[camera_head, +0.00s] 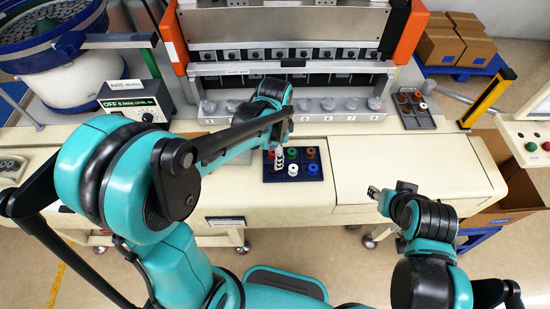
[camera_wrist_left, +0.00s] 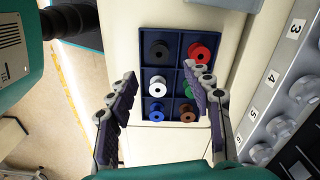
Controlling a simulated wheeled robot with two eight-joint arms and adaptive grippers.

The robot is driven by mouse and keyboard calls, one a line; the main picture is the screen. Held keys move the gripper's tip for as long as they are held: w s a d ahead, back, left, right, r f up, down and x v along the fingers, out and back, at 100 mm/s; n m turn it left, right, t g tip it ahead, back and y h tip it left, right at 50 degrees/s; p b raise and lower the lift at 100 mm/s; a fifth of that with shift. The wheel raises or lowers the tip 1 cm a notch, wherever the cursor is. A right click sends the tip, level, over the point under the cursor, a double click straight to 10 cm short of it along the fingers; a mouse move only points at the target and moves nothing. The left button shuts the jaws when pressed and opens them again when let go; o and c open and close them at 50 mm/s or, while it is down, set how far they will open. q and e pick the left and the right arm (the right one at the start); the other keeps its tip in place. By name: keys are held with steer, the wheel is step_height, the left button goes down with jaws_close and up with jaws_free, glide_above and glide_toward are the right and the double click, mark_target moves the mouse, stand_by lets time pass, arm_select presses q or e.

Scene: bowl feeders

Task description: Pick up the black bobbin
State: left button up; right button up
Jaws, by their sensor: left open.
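The black bobbin (camera_wrist_left: 160,48) stands in the far left compartment of a dark blue tray (camera_wrist_left: 176,31) in the left wrist view. My left gripper (camera_wrist_left: 162,73) is open above the tray, its fingers spread wide with nothing between them. The black bobbin lies ahead of the fingertips, apart from them. In the head view my left gripper (camera_head: 279,157) hangs over the left side of the tray (camera_head: 303,179), and the black bobbin is hard to make out there. My right gripper (camera_head: 389,189) appears open and empty, right of the tray beyond the table's front edge.
The tray also holds red (camera_wrist_left: 202,51), white (camera_wrist_left: 157,84), green (camera_wrist_left: 187,90), blue (camera_wrist_left: 156,111) and brown (camera_wrist_left: 187,113) bobbins. A row of numbered grey stations (camera_head: 328,104) stands behind. The tabletop right of the tray (camera_head: 400,165) is clear.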

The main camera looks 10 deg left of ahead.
mark_target(273, 169)
arm_select(q)
steer(key=f, duration=0.2)
steer(key=f+b, duration=0.1)
steer(key=f, duration=0.4)
steer(key=shift+s+a, duration=0.15)
steer(key=shift+a, duration=0.2)
steer(key=c, duration=1)
